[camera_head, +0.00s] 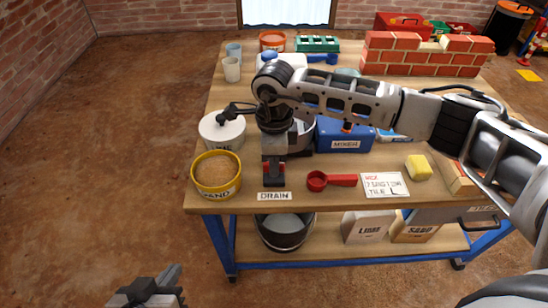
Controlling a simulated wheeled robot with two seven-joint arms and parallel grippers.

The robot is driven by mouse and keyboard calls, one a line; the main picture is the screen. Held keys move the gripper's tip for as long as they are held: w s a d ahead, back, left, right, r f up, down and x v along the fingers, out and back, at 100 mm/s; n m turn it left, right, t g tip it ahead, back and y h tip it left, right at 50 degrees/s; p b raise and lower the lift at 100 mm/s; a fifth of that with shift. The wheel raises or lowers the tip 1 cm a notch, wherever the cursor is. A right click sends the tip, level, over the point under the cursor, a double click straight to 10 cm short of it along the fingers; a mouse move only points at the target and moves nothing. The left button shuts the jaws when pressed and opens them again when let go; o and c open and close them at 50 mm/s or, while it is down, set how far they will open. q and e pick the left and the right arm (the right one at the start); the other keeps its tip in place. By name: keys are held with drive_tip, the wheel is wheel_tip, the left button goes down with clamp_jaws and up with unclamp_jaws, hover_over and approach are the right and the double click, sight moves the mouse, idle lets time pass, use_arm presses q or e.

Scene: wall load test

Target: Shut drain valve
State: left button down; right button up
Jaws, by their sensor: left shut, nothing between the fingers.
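The drain valve is above the DRAIN label (273,196) at the front edge of the bench. A red-and-black part (273,174) there looks like its handle, but its exact position is hard to make out. My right arm reaches in from the right and bends down over it. My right gripper (274,154) points down right at or just above this part; whether its fingers touch it or are closed is unclear. The blue mixer (345,134) stands behind, its bowl partly hidden by my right arm. My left gripper (152,287) is shut and empty, low in front of the bench.
A yellow sand tub (217,174) and a white lime tub (222,131) stand left of the drain. A red scoop (332,180), a card (385,185) and a yellow sponge (419,167) lie to its right. A dark bucket (285,230) stands on the shelf below. Floor at left is clear.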

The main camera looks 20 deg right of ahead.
drive_tip(key=shift+o, duration=0.3)
drive_tip(key=shift+r, duration=0.1)
